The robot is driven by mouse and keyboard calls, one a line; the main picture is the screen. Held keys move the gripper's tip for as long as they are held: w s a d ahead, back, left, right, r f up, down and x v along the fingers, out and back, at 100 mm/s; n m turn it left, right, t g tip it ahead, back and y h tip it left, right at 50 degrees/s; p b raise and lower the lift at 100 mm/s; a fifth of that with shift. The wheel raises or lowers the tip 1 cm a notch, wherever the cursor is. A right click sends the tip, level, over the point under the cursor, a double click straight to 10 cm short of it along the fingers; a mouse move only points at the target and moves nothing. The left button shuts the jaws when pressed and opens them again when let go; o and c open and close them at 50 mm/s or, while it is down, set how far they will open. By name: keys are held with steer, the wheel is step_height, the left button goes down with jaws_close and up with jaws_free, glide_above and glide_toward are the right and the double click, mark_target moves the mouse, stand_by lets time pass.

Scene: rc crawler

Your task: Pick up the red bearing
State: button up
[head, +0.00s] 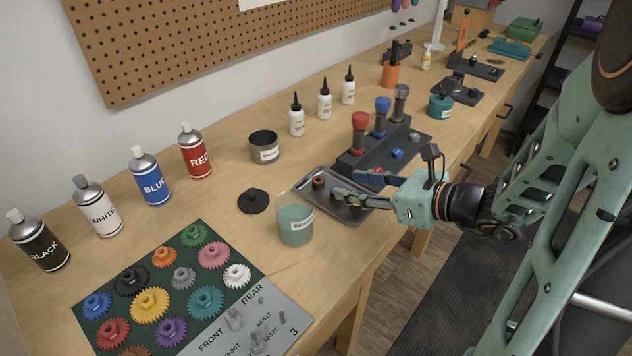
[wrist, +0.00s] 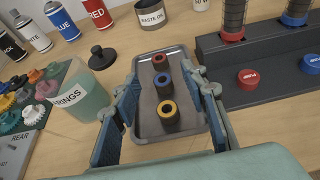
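The red bearing (wrist: 160,62) is a dark ring with a red top. It stands at the far end of a grey metal tray (wrist: 140,148), and also shows at the tray's left in the head view (head: 318,183). A blue bearing (wrist: 166,82) and a yellow-topped bearing (wrist: 168,114) stand in line nearer my wrist. In the head view my gripper (head: 346,184) is over the tray (head: 352,221), pointing left towards the red bearing. It is open and empty. In the wrist view its fingers (wrist: 160,74) spread either side of the row, with the red bearing beyond the tips.
A bearings cup (head: 295,226) stands by the tray's left end, with a black lid (head: 253,201) behind it. A dark stand with red and blue capped shocks (head: 375,148) stands behind my gripper. A waste oil cup (head: 264,148) and spray cans line the back. Gears fill the left front.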

mark_target(320, 180)
steer(key=b+x, duration=0.1)
steer(key=x, duration=0.8)
steer(key=shift+a+f, duration=0.1)
steer(key=shift+f, duration=0.05)
steer(key=shift+c, duration=0.4)
jaws_close()
